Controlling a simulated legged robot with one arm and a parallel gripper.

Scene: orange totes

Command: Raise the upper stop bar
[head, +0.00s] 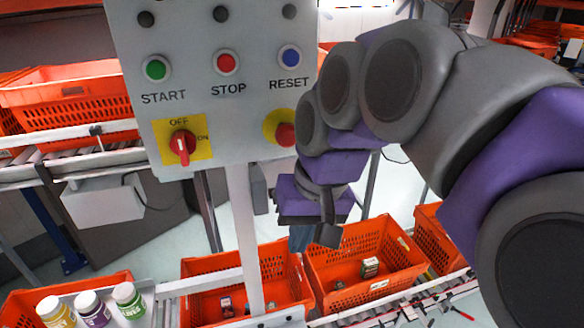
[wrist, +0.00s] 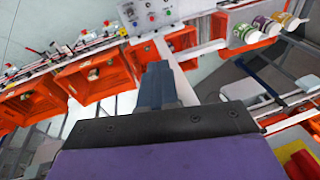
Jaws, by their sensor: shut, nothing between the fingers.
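My gripper (head: 328,234) hangs below and right of the control panel (head: 225,110), with its fingers together and empty. In the wrist view its dark fingers (wrist: 158,84) are closed and point away from the camera, touching nothing that I can see. Orange totes and a roller conveyor (head: 440,300) lie below and beyond it in the head view. I cannot pick out the upper stop bar with certainty in either view; my arm covers much of the right side of the head view.
The panel carries a red switch (head: 182,147) and a red button (head: 286,134) on yellow, close to my arm. Orange totes (head: 216,263) stand below. Several capped bottles (head: 90,306) stand at lower left. Another conveyor with a tote (head: 70,95) is at left.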

